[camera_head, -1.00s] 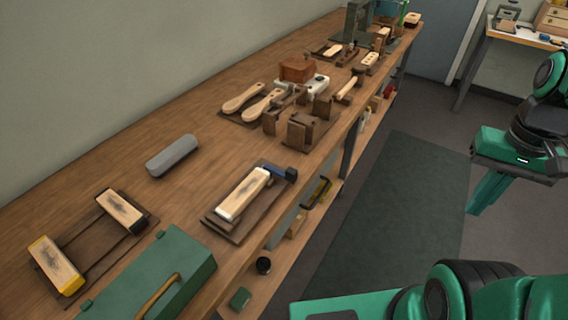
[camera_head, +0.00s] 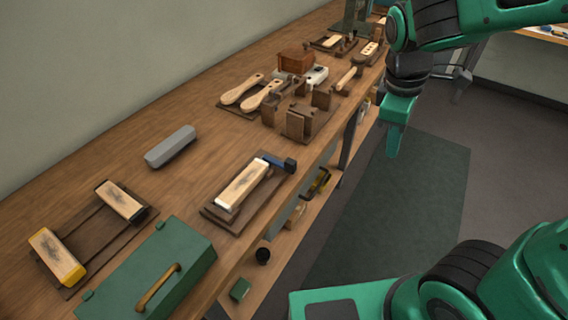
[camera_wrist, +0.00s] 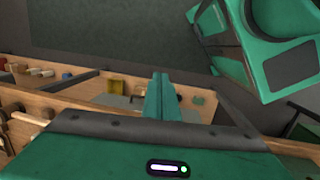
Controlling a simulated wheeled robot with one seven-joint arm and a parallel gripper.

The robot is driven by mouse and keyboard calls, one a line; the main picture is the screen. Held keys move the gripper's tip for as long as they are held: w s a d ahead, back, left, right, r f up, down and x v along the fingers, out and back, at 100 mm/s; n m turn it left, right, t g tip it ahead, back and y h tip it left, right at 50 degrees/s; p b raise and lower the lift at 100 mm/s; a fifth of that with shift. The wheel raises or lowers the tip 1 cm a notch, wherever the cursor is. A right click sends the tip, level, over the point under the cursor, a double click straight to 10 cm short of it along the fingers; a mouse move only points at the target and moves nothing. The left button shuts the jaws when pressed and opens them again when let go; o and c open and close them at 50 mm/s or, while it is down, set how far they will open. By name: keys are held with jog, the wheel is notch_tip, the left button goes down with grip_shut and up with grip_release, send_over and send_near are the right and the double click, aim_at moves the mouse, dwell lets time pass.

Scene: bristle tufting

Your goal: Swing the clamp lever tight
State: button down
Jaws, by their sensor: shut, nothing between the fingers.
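The clamp lever (camera_head: 273,160) is a short blue bar with a dark block-like end (camera_head: 290,165). It lies across the far end of a pale wooden brush block (camera_head: 243,184), which sits on a dark wooden jig board (camera_head: 218,216) near the bench's front edge. My gripper (camera_head: 393,153) hangs over the floor, to the right of the lever and clear of the bench, pointing down. Its green fingers are together and empty, as the wrist view also shows (camera_wrist: 161,96). The lever cannot be made out in the wrist view.
A green case (camera_head: 190,255) with a brass handle stands left of the jig. A grey bar (camera_head: 170,146) and a rack (camera_head: 125,228) with two brush blocks lie further left. Brown wooden stands (camera_head: 302,122) and paddle-shaped handles (camera_head: 243,89) are behind. Open floor lies right of the bench.

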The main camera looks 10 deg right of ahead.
aim_at(277, 161)
jog(key=a+f+n+t, duration=0.2)
jog(key=a+n, duration=1.6)
jog(key=a, duration=0.9)
jog(key=shift+w+a+t+h, duration=0.25)
jog(key=shift+a+t+h, duration=0.1)
jog(key=shift+t, duration=0.15)
jog(key=shift+f, duration=0.1)
jog(key=x, duration=0.9)
jog(key=shift+w+f, duration=0.1)
jog(key=shift+f, duration=0.2)
jog(key=shift+w+d+f, duration=0.2)
jog(key=shift+w+d, duration=0.75)
jog(key=shift+w, duration=0.3)
jog(key=shift+w+d, duration=0.35)
jog(key=shift+w, duration=0.05)
